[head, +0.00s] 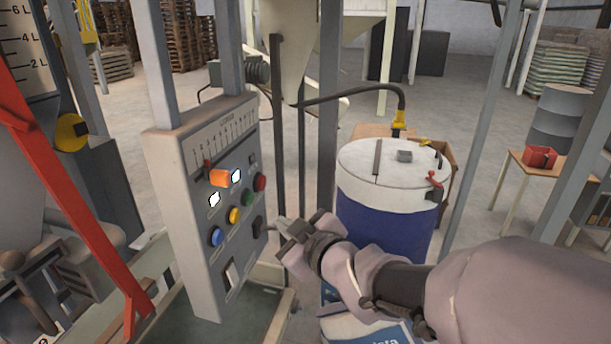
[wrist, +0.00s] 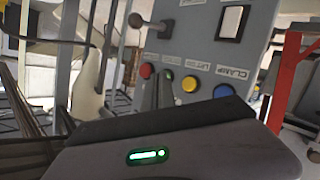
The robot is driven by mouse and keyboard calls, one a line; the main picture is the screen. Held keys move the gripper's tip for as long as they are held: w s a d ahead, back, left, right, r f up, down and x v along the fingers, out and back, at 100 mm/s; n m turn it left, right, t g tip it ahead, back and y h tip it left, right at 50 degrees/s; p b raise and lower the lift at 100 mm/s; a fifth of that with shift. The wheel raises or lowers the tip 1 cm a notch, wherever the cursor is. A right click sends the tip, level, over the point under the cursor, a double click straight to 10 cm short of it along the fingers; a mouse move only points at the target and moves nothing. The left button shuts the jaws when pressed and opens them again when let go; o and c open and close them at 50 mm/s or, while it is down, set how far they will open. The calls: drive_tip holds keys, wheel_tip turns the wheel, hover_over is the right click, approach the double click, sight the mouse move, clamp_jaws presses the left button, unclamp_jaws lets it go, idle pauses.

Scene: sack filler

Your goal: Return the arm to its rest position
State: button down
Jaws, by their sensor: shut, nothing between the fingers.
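My gripper (head: 281,221) is shut and empty in the head view. My arm reaches in from the right edge, and the fingertips point left at the grey control panel (head: 180,185). They are close to its right edge, near the black knob (head: 257,226). I cannot tell whether they touch the panel. In the wrist view the dark fingers (wrist: 159,92) stand in front of the panel's button row. The red button (wrist: 146,71), yellow button (wrist: 189,84) and blue button (wrist: 222,91) show around them.
A blue and white drum (head: 385,215) stands just behind my wrist. Grey posts (head: 328,100) rise between panel and drum. A red bar (head: 75,190) slants at the left.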

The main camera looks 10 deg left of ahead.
idle(0.5)
drive_tip(key=s+d+f+m+h+b, duration=0.1)
drive_tip(key=s+d+m+h, duration=0.2)
drive_tip(key=d, duration=0.4)
drive_tip(key=s+d+m+h, duration=0.25)
drive_tip(key=d+m, duration=0.25)
drive_tip(key=d, duration=0.3)
drive_tip(key=s+d+f+m+h+b, duration=0.1)
drive_tip(key=s+d+m+h, duration=0.2)
drive_tip(key=d, duration=0.4)
drive_tip(key=s+d+f+m+g, duration=0.1)
drive_tip(key=s+f+m+g, duration=0.1)
drive_tip(key=s, duration=0.5)
drive_tip(key=s+d+f+m+g, duration=0.1)
drive_tip(key=s+f+m+g, duration=0.2)
drive_tip(key=s+m, duration=0.2)
drive_tip(key=s+b, duration=0.1)
drive_tip(key=s, duration=0.2)
drive_tip(key=shift+y, duration=0.35)
